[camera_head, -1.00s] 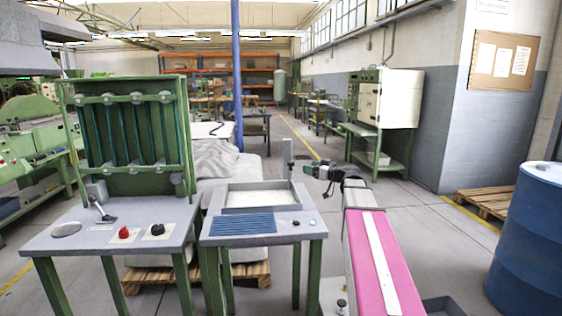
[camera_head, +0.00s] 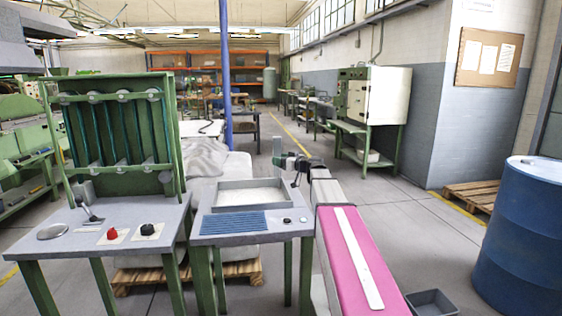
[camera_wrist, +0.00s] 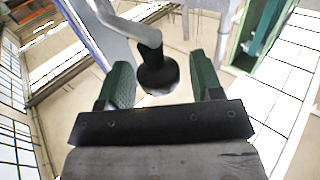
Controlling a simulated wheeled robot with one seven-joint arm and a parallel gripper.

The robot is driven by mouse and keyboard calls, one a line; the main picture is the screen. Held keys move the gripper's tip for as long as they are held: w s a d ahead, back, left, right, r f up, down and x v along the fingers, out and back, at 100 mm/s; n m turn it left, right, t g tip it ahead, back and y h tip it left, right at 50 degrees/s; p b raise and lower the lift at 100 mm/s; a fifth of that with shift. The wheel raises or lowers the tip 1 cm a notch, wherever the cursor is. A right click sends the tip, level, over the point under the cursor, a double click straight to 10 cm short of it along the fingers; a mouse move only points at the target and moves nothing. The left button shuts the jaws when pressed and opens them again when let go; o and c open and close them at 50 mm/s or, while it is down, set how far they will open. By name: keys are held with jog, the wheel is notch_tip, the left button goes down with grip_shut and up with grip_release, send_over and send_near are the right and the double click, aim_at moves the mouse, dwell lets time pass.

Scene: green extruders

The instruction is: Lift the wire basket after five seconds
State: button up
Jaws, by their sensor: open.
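No wire basket can be made out in either view. A shallow grey-rimmed tank (camera_head: 214,203) with a pale, flat inside stands on the right-hand green-legged bench (camera_head: 215,236). A grey upright post (camera_head: 278,147) rises at its back right corner. My gripper (camera_head: 280,160) is beside that post, above the tank's right edge. In the wrist view, my gripper (camera_wrist: 163,85) is open, with its green fingers apart on either side of a black knob (camera_wrist: 155,68) on a bent grey lever (camera_wrist: 135,27). Contact with the knob cannot be told.
The left bench (camera_head: 75,240) carries a green rack (camera_head: 112,130), a small lever, a red knob (camera_head: 112,234) and a black knob (camera_head: 147,229). The right bench has a blue ribbed mat (camera_head: 235,222). A blue barrel (camera_head: 522,235) stands right. The floor between is mostly clear.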

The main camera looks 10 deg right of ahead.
grip_shut()
notch_tip(320, 180, up, 11)
jog(key=shift+f, duration=0.2)
dwell(0.3)
grip_release()
jog(key=v, duration=1.1)
